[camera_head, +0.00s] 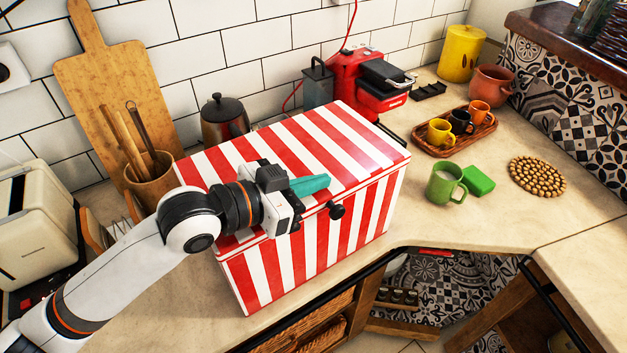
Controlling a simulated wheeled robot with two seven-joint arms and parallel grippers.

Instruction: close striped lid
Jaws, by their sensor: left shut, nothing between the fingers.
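The red-and-white striped box (325,251) stands on the counter. Its striped lid (340,143) lies over the top, and no gap shows along the visible front edge; the left part of that edge is hidden by my left gripper. A black knob (337,211) sticks out of the front near the top. My left gripper (322,182) is at the front of the lid, its teal fingers shut with nothing between them. The fingers lie over the lid's front part; whether they touch it I cannot tell. My right gripper is not in view.
Behind the box stand a dark kettle (223,120) and a red coffee machine (369,82). On the left are a utensil pot (152,182) and a cream toaster (37,225). On the right are a green mug (444,184), a green block (479,180) and a cup tray (427,141).

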